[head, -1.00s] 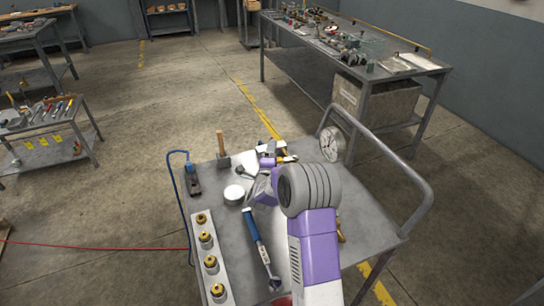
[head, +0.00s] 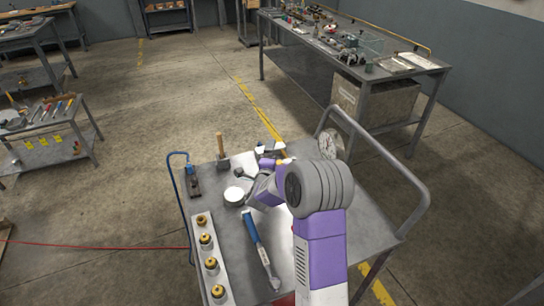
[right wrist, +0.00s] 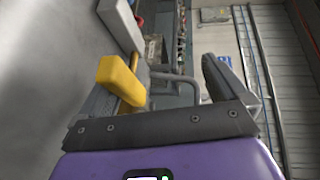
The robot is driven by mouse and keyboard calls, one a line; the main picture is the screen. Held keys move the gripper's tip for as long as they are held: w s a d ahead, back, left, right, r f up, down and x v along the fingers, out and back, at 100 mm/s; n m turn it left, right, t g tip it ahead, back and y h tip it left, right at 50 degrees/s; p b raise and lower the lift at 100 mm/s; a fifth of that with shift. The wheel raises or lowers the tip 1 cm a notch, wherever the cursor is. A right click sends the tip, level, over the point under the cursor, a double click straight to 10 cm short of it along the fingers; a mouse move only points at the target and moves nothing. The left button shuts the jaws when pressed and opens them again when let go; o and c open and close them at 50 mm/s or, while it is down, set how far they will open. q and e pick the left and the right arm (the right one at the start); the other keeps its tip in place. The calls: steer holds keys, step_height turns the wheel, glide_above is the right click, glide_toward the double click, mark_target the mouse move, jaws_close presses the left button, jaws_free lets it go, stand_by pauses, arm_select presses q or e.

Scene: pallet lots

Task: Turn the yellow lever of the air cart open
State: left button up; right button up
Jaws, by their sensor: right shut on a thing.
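The yellow lever (right wrist: 122,82) shows in the right wrist view, a blocky yellow piece at the left finger. My right gripper (right wrist: 165,82) is shut on it; the exact contact is partly hidden by the fingers. In the head view my right gripper (head: 278,162) is at the far side of the grey cart top (head: 357,240), beyond my purple arm. The lever's mounting is hidden by my arm there. A round white-faced gauge (head: 329,144) stands just right of the gripper. My left gripper is not in view.
On the cart lie a blue-handled wrench (head: 251,228), a white strip with several brass fittings (head: 206,240), a round white tin (head: 234,195) and a wooden-handled mallet (head: 220,147). The cart's tubular handle (head: 398,165) rises at right. A workbench (head: 350,62) stands behind.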

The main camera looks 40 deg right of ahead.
steer(key=shift+s+a+r, duration=0.2)
steer(key=shift+a+r, duration=0.35)
steer(key=shift+r, duration=0.05)
steer(key=shift+b+v, duration=0.35)
steer(key=shift+v, duration=0.45)
steer(key=shift+c, duration=0.8)
steer(key=shift+b+v, duration=0.35)
steer(key=shift+v, duration=0.75)
steer(key=c, duration=0.3)
steer(key=shift+s+a+f, duration=0.15)
steer(key=shift+s+a, duration=0.4)
steer(key=shift+s, duration=0.3)
steer(key=shift+c, duration=0.6)
steer(key=shift+s+a+f+b, duration=0.25)
steer(key=shift+s+a+b, duration=0.1)
steer(key=shift+s, duration=0.2)
step_height(320, 180, up, 6)
steer(key=p, duration=0.3)
steer(key=shift+f+p, duration=0.25)
steer(key=shift+p, duration=0.1)
